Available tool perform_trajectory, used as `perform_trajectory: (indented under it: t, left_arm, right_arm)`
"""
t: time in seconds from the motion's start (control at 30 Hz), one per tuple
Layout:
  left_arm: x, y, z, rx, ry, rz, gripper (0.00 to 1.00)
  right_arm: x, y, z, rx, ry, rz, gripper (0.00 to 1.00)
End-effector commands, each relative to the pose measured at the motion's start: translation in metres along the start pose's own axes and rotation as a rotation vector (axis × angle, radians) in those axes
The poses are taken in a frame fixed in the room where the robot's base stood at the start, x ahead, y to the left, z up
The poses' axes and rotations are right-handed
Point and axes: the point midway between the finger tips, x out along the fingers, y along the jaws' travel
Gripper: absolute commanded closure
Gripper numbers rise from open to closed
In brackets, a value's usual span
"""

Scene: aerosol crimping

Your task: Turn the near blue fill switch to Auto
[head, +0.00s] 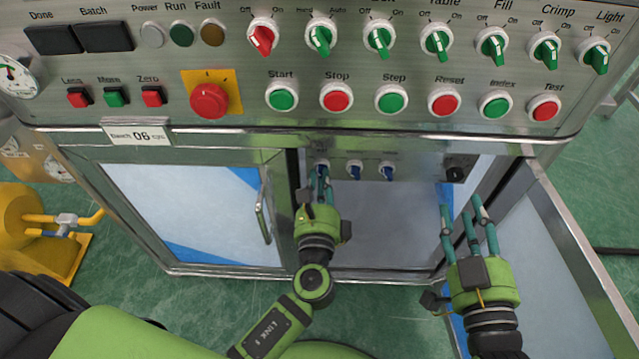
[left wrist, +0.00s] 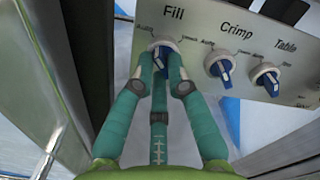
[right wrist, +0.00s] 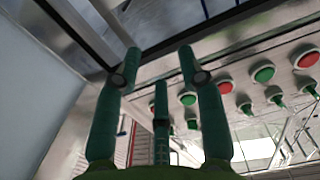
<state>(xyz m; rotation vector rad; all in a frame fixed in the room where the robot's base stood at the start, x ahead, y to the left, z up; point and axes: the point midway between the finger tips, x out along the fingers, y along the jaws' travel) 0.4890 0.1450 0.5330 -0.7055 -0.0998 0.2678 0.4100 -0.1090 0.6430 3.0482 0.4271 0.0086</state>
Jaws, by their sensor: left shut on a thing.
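The blue fill switch (left wrist: 162,55) sits on a light panel under the label "Fill" in the left wrist view. In the head view it is the leftmost of the blue switches (head: 322,170) inside the open cabinet, partly hidden by fingers. My left gripper (left wrist: 162,75) is shut on the fill switch, its fingers around the knob. It also shows in the head view (head: 321,186). The fingers cover much of the knob, so I cannot tell its exact setting. My right gripper (head: 468,222) is open and empty, in front of the cabinet's right side.
Beside the fill switch are the blue Crimp switch (left wrist: 221,67) and blue Table switch (left wrist: 267,78). The upper panel carries green switches (head: 379,40) and push buttons (head: 336,97). The left cabinet door (head: 185,210) is closed. The right door (head: 570,250) stands open beside my right gripper.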

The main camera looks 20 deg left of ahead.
Motion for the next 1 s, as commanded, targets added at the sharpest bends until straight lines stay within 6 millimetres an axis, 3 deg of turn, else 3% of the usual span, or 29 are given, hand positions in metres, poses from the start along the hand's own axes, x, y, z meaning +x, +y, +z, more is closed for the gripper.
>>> perform_trajectory:
  t: [0.3, 0.73, 0.77, 0.8, 1.0]
  left_arm:
    - [-0.001, 0.001, -0.002, -0.084, 0.003, 0.002, 1.00]
    - [-0.001, 0.001, -0.002, -0.095, 0.004, 0.003, 1.00]
    - [-0.001, 0.001, -0.002, -0.095, 0.004, 0.003, 0.80]
    - [-0.001, 0.001, -0.002, -0.094, 0.003, 0.003, 0.74]
    - [-0.001, 0.000, -0.001, -0.092, 0.002, 0.001, 0.74]
  right_arm:
    - [-0.001, -0.007, -0.029, -0.004, 0.152, -0.015, 0.60]
    - [-0.002, -0.007, -0.032, -0.004, 0.166, -0.017, 0.60]
    - [-0.002, -0.007, -0.032, -0.004, 0.166, -0.017, 0.60]
    - [-0.002, -0.007, -0.032, -0.004, 0.166, -0.017, 0.60]
    - [-0.002, -0.007, -0.032, -0.003, 0.165, -0.017, 0.60]
